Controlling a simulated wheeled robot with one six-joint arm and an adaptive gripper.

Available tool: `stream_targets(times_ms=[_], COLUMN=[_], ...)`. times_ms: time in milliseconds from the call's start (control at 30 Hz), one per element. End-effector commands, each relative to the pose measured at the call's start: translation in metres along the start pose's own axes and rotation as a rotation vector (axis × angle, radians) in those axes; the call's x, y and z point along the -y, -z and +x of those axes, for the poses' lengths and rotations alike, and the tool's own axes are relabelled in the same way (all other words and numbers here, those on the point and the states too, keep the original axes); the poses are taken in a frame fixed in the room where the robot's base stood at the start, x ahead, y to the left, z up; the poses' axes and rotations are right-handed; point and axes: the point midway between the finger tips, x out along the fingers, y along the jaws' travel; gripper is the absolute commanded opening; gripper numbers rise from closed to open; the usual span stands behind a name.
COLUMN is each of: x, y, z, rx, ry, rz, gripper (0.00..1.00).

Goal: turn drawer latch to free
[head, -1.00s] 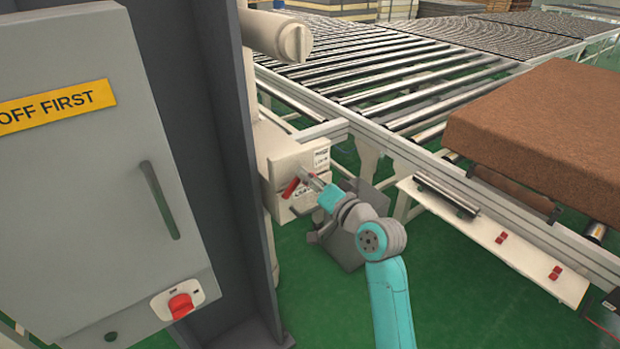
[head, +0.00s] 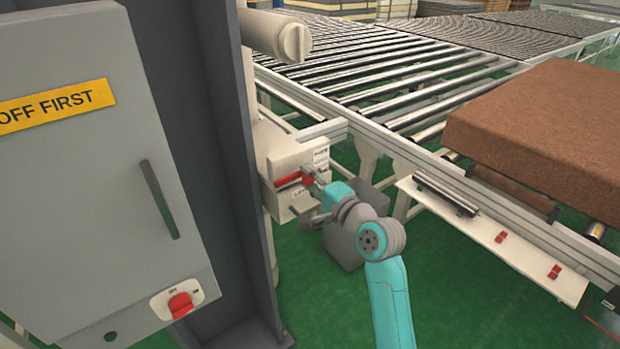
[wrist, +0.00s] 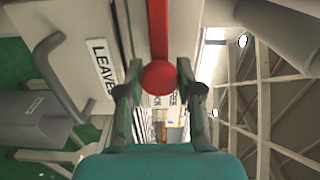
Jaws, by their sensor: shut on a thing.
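The red latch lever (head: 288,180) is on the front of the cream drawer box (head: 284,160), left of the picture's middle in the head view. It lies nearly level there. In the wrist view the lever (wrist: 158,25) is a red bar ending in a round red knob. My gripper (head: 313,175) is at the lever's right end. In the wrist view the gripper's fingers (wrist: 158,72) stand on both sides of the knob and are shut on it. The drawer's grey handle (wrist: 55,75) shows beside a label reading "LEAVE", partly cut off.
A grey bin (head: 345,248) stands on the green floor below my gripper. A dark post (head: 215,180) and a grey cabinet (head: 90,200) with a red switch stand at left. The roller conveyor (head: 390,80) and a brown mattress (head: 550,130) are behind and right.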

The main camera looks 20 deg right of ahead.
Motion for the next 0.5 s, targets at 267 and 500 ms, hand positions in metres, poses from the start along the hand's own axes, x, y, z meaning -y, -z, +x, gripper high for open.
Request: stream_targets(times_ms=[267, 500], x=[-0.0006, -0.0008], y=[0.0007, 0.0007], z=[-0.0001, -0.0001], rx=[-0.001, -0.001], ry=[-0.001, -0.001], rz=[0.037, 0.039], gripper=[0.00, 0.00])
